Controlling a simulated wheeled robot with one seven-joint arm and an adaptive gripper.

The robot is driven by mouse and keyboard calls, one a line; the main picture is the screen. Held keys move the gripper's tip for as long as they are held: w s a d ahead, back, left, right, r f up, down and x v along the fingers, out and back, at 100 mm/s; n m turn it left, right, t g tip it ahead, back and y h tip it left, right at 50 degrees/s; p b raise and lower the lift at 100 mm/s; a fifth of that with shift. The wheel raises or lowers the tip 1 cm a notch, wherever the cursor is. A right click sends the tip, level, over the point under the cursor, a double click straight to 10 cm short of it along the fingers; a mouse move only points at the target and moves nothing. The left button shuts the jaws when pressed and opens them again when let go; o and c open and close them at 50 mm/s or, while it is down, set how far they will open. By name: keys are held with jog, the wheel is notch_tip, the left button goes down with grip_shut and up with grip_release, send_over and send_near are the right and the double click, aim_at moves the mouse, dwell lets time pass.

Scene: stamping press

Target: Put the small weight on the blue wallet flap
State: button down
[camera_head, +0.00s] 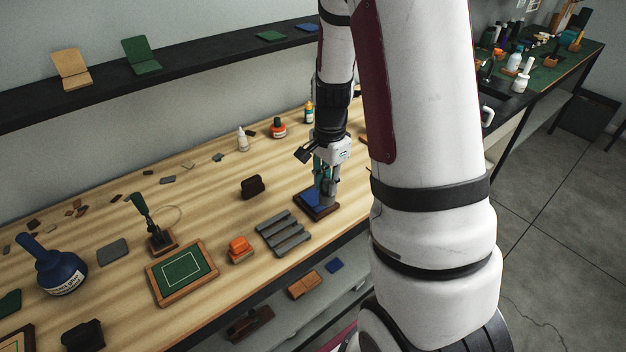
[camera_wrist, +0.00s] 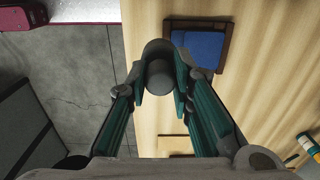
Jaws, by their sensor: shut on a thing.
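My gripper (camera_head: 326,172) has its green fingers closed around the small weight, a dark grey cylinder with a narrower knob. In the wrist view the weight (camera_wrist: 157,52) sits between the fingertips (camera_wrist: 160,92). The weight (camera_head: 327,192) also shows in the head view, upright. The blue wallet flap (camera_wrist: 205,50) lies on a dark brown board (camera_wrist: 226,38), to the right of the weight in the wrist view. In the head view the flap (camera_head: 311,197) is partly hidden behind the fingers and weight. I cannot tell whether the weight touches the board.
A grey ridged rack (camera_head: 283,234), an orange block (camera_head: 239,246) and a green framed pad (camera_head: 184,274) lie left of the board.

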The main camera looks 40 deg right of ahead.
jog(key=w+f, duration=0.1)
jog(key=w, duration=0.1)
jog(key=w+f, duration=0.1)
jog(key=w, duration=0.1)
jog(key=w+d+f+p, duration=0.1)
jog(key=w, duration=0.1)
jog(key=shift+w, duration=0.2)
jog(key=shift+w+f, duration=0.1)
jog(key=shift+f, duration=0.45)
jog(key=shift+f, duration=0.1)
jog(key=c, duration=1.4)
grip_release()
